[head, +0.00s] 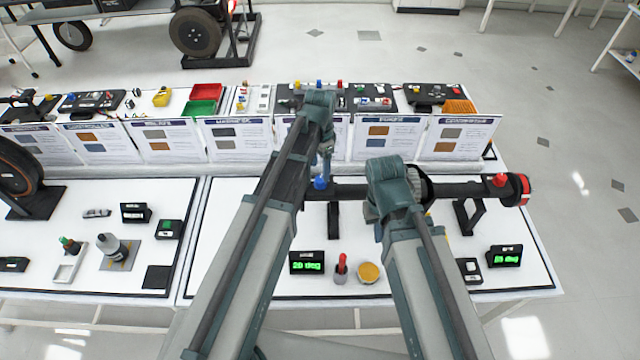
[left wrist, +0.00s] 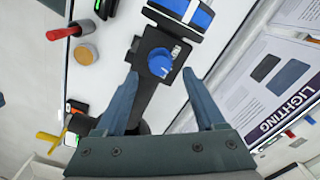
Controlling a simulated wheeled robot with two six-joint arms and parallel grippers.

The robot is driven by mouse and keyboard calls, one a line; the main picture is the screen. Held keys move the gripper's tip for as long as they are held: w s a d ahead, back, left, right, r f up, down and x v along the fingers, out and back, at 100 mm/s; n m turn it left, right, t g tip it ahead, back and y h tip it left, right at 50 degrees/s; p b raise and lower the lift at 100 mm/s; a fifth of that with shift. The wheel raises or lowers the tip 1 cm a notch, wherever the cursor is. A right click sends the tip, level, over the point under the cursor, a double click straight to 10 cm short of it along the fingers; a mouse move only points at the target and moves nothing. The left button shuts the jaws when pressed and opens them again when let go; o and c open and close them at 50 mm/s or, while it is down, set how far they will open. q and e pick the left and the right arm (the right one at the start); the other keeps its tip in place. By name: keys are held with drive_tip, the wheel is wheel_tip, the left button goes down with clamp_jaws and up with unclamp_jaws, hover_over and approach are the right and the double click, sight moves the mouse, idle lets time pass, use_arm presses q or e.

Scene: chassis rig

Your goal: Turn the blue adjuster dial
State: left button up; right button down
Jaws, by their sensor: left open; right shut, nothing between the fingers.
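The blue adjuster dial (head: 320,182) sits on the left end of a dark horizontal bar on the white table. In the left wrist view the dial (left wrist: 160,62) is a ribbed blue knob on a black block. My left gripper (head: 325,150) is open and points down at the dial. In the left wrist view its two fingers (left wrist: 160,76) lie on either side of the dial, with gaps visible. My right gripper (head: 377,222) is shut and empty near the middle of the bar, its fingertips mostly hidden by the wrist.
A green readout (head: 307,263) seems to show 20 deg. A red-handled tool (head: 342,266) and a yellow disc (head: 369,272) stand in front of the bar. A red knob (head: 500,181) is on the bar's right end. Upright cards (head: 380,138) line the back.

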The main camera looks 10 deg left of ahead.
sight(320, 179)
use_arm(q)
wheel_tip(320, 179, down, 4)
drive_tip(key=b, duration=0.3)
drive_tip(key=shift+f, duration=0.25)
drive_tip(key=shift+r, duration=0.1)
drive_tip(key=shift+c, duration=0.2)
clamp_jaws()
